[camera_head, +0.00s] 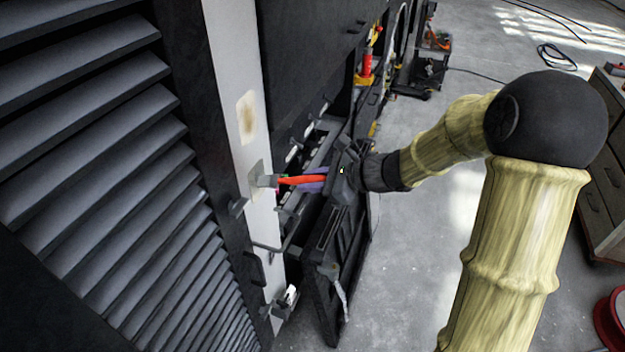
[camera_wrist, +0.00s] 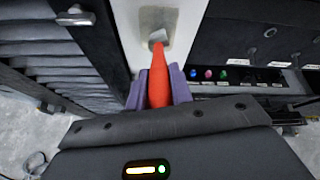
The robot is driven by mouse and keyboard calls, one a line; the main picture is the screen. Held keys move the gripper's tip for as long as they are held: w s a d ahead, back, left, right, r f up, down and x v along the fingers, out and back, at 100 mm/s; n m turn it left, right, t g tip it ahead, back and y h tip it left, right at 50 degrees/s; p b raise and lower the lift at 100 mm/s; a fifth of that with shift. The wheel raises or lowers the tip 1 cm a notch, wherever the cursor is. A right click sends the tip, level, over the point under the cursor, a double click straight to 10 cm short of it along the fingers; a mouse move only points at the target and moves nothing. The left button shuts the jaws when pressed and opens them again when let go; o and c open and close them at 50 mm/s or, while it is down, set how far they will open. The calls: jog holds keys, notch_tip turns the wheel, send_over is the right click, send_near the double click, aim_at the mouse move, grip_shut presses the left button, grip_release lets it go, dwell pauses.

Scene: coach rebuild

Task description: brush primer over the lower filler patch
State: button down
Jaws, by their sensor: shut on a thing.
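My gripper (camera_head: 314,181) is shut on the red-orange handle of a brush (camera_head: 298,180). In the wrist view the handle (camera_wrist: 159,82) stands between the two purple fingers (camera_wrist: 158,92) of my gripper, with the brush's pale grey head at its far end. The brush points at the lower patch (camera_head: 256,172), which is greyish, on a white upright strip (camera_head: 233,80). The brush head overlaps this patch in both views and seems to touch it; the head hides part of it. The lower patch also shows in the wrist view (camera_wrist: 158,20). The upper patch (camera_head: 247,117) is beige with a pale border.
Dark louvres (camera_head: 100,130) lie left of the strip. To its right is an open dark bay with a control panel of coloured buttons (camera_wrist: 208,74). A dark hanging panel (camera_head: 335,275) is below my gripper. Open grey floor (camera_head: 410,260) lies to the right, with a wooden cabinet (camera_head: 598,190) at the edge.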

jog(key=shift+f+b, duration=0.9)
jog(key=shift+f, duration=0.2)
notch_tip(320, 180, down, 4)
jog(key=b, duration=0.3)
jog(key=shift+r+b, duration=0.15)
jog(key=shift+b, duration=0.2)
jog(key=shift+s+a+b, duration=0.3)
jog(key=shift+s+b, duration=0.15)
jog(key=shift+s, duration=0.25)
jog(key=shift+r, duration=0.15)
